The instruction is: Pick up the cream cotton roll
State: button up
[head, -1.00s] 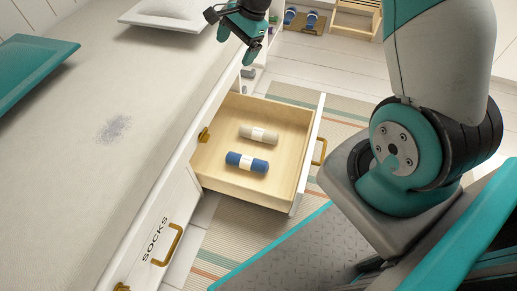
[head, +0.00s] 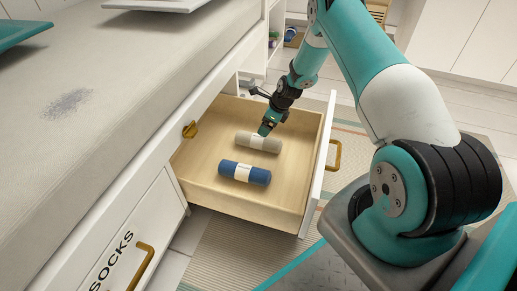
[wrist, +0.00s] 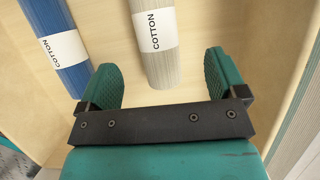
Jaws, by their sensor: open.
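The cream cotton roll (head: 244,140) lies in the open drawer (head: 207,173), behind a blue cotton roll (head: 230,171). My gripper (head: 268,127) is over the drawer, right by the far end of the cream roll in the head view. In the wrist view my gripper (wrist: 165,80) is open, and the near end of the cream roll (wrist: 161,72) lies between its two green fingers, with no contact visible. The white band on it reads COTTON. The blue roll (wrist: 66,51) lies outside the left finger.
The drawer front (head: 318,165) with its brass handle (head: 336,155) stands to the right of the rolls. The bed (head: 150,62) borders the drawer on the left. A closed drawer marked SOCKS (head: 112,262) is nearer. Bare drawer floor surrounds the rolls.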

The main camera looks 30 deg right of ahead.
aim_at(257, 139)
jog(key=b+x, duration=0.2)
jog(key=x, duration=0.3)
jog(key=b+x, duration=0.5)
jog(key=shift+s+a+f+b, duration=0.15)
jog(key=shift+s+a+b, duration=0.05)
jog(key=shift+b, duration=0.1)
jog(key=c, duration=1.1)
